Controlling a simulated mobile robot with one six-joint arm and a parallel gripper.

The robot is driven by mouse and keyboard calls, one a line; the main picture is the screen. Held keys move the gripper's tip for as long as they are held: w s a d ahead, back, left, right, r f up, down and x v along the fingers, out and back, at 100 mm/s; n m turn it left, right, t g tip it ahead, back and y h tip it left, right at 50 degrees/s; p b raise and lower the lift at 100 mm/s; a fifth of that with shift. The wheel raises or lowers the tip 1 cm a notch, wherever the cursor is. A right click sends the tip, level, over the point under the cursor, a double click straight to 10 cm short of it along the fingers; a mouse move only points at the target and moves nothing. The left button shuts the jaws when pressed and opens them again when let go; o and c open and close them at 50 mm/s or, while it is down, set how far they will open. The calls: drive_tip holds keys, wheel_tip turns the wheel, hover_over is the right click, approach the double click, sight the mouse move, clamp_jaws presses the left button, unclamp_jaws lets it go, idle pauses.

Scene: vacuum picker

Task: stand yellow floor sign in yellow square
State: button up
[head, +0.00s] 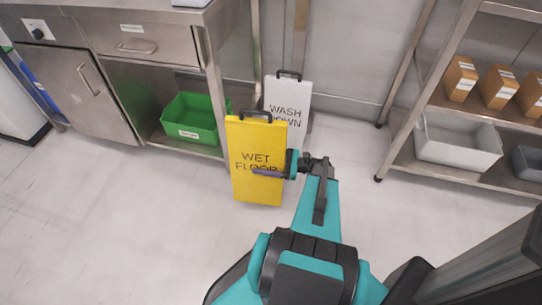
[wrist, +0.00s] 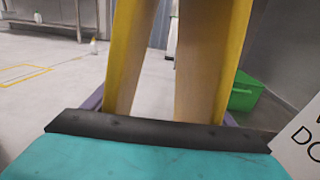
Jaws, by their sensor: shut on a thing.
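The yellow floor sign (head: 258,185), marked WET FLOOR and with a black handle on top, is upright in front of the steel bench in the head view. My gripper (head: 273,173) comes in from the right and is shut on the sign, one finger lying across its front face. In the wrist view the sign (wrist: 127,50) shows edge-on, its two panels apart, with my gripper (wrist: 160,112) around them. Whether its foot touches the floor I cannot tell. A yellow square outline (wrist: 20,75) lies on the floor at the far left of the wrist view.
A white WASH DOWN sign (head: 288,97) stands close behind the yellow one. A green bin (head: 190,122) sits on the bench's (head: 160,15) lower shelf. A rack (head: 425,163) with boxes and a grey tub stands at right. Floor at left is clear.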

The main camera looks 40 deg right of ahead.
sight(237, 143)
drive_tip(key=w+a+r, duration=0.2)
drive_tip(key=r, duration=0.1)
drive_tip(key=w+a+r+n+g+y, duration=0.1)
drive_tip(key=w+a+r, duration=0.1)
drive_tip(key=w+r, duration=0.1)
drive_tip(key=w+a+r+n+g+y, duration=0.1)
drive_tip(key=w+a+r, duration=0.1)
drive_tip(key=w+r, duration=0.1)
drive_tip(key=shift+a+r, duration=0.1)
drive_tip(key=shift+a, duration=0.05)
drive_tip(key=w+a+r, duration=0.3)
drive_tip(key=a+r, duration=0.5)
drive_tip(key=r, duration=0.2)
drive_tip(key=w+a+r+g+y, duration=0.1)
drive_tip(key=w+a+r, duration=0.1)
drive_tip(key=a+r, duration=0.6)
drive_tip(key=w+a+r+n, duration=0.1)
drive_tip(key=w+a+r, duration=0.2)
drive_tip(key=a+r, duration=0.5)
wheel_tip(237, 143, up, 4)
drive_tip(key=shift+w+g+y, duration=0.3)
drive_tip(key=shift+w, duration=0.05)
drive_tip(key=shift+a, duration=0.1)
drive_tip(key=shift+a, duration=0.15)
